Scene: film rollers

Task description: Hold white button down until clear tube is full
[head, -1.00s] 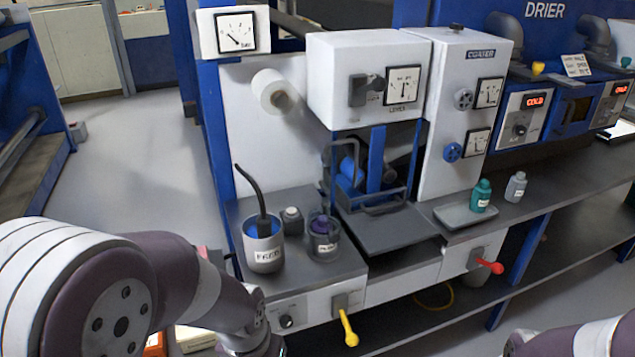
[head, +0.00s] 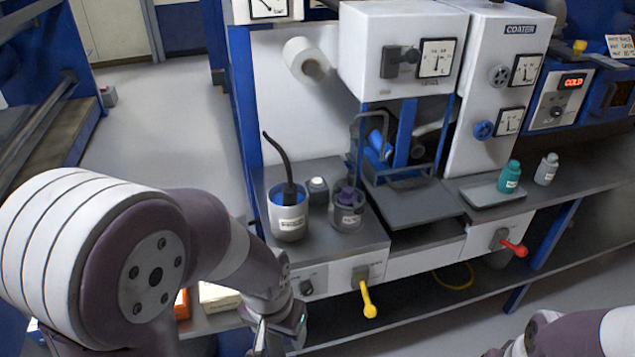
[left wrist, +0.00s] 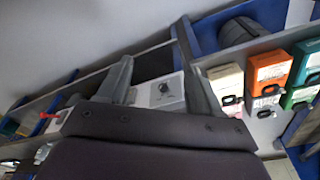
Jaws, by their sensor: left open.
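A white button (head: 317,185) on a small dark base sits on the counter between a white cup with a blue inside (head: 289,222) and a clear jar (head: 347,215) with a dark purple piece in it. I cannot tell whether this jar is the clear tube; no other clear tube is plain to see. My left gripper (head: 279,338) is low at the bottom edge of the head view, in front of and below the counter, well apart from the button. In the left wrist view, its fingers (left wrist: 160,78) are spread and empty. My right gripper is outside the frame.
A yellow lever (head: 368,300) and a red lever (head: 514,247) stick out from the front panel. A black hose rises from the white cup. A tray (head: 490,196) lies at the right. Boxes (left wrist: 270,75) stand on a low shelf.

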